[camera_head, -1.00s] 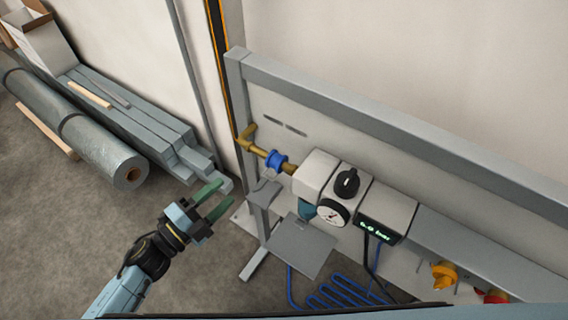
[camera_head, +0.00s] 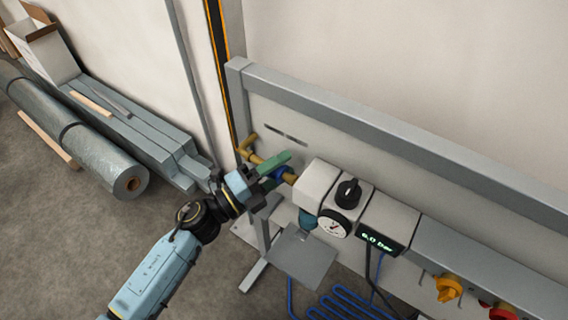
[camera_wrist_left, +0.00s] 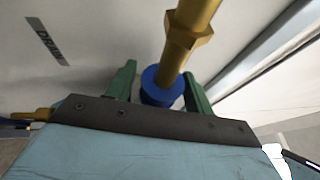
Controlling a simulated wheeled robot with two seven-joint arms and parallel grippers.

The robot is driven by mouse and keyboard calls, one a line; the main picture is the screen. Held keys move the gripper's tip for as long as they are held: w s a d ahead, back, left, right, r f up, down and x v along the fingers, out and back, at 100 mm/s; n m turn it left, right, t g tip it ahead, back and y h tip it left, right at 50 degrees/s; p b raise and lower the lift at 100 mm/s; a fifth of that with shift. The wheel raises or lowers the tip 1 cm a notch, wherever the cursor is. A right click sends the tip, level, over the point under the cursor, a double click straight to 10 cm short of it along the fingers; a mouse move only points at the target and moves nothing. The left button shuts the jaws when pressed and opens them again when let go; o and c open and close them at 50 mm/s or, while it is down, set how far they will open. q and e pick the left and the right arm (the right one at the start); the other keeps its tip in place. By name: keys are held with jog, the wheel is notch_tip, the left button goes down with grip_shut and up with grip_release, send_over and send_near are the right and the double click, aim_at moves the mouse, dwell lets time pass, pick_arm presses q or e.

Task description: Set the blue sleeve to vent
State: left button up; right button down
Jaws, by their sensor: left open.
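The blue sleeve (camera_head: 281,174) sits on a brass pipe (camera_head: 254,158) at the left end of the panel, partly hidden by my left gripper. My left gripper (camera_head: 277,169) is open, with its green fingers at the sleeve. In the left wrist view, the blue sleeve (camera_wrist_left: 158,86) lies between the two green fingers (camera_wrist_left: 160,85), one on each side. Whether the fingers touch it I cannot tell. The right gripper is not in view.
Right of the sleeve are a grey unit with a black knob (camera_head: 348,191), a gauge (camera_head: 334,223) and a display reading 6.0 bar (camera_head: 378,243). A yellow knob (camera_head: 447,287) is further right. Grey beams (camera_head: 140,135) and a roll (camera_head: 75,135) lie left.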

pick_arm(q)
jog(key=shift+w+d+r, duration=0.1)
jog(key=shift+w+d, duration=0.2)
jog(key=shift+d, duration=0.2)
grip_shut()
jog(key=shift+w+a+b, duration=0.2)
jog(key=shift+w+a, duration=0.45)
jog(key=shift+a, duration=0.3)
jog(key=shift+w+a+b, duration=0.2)
jog(key=shift+w+a, duration=0.45)
jog(key=shift+a, duration=0.25)
grip_release()
jog(key=v, duration=1.3)
jog(key=shift+a, duration=0.25)
jog(key=shift+s, duration=0.1)
